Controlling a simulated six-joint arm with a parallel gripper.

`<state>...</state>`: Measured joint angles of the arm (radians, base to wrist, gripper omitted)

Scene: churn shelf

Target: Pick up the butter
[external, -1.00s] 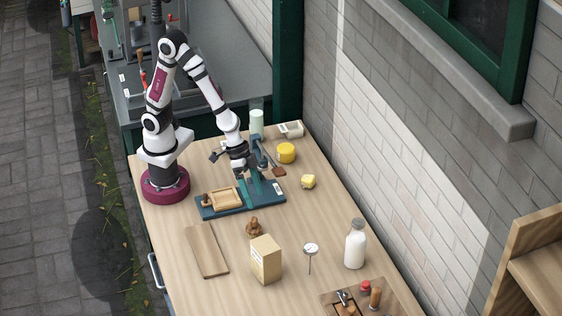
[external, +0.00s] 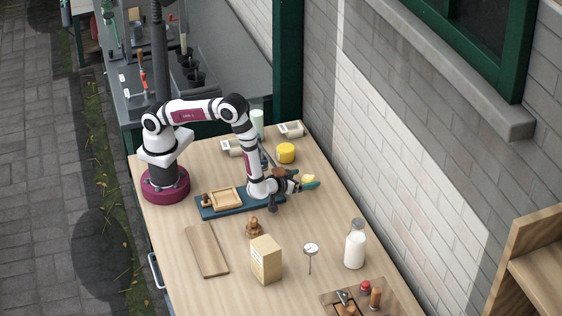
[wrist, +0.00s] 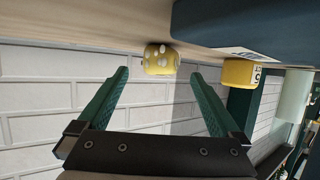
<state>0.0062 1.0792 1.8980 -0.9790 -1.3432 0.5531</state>
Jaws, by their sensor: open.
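The butter (external: 308,178) is a small pale-yellow block on the table, beside the blue-green press stand (external: 228,207). In the wrist view the butter (wrist: 160,59) shows lighter spots and appears just beyond and between the fingertips. My gripper (wrist: 161,74) has two green fingers spread wide with nothing clamped between them. In the external view my gripper (external: 305,180) reaches low and level over the right end of the stand, its fingers close to the butter. Contact cannot be told.
The stand's post is largely hidden by my arm. A carton (external: 265,260), a milk bottle (external: 355,245) and a dial thermometer (external: 311,250) stand toward the front. The brick wall is at right.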

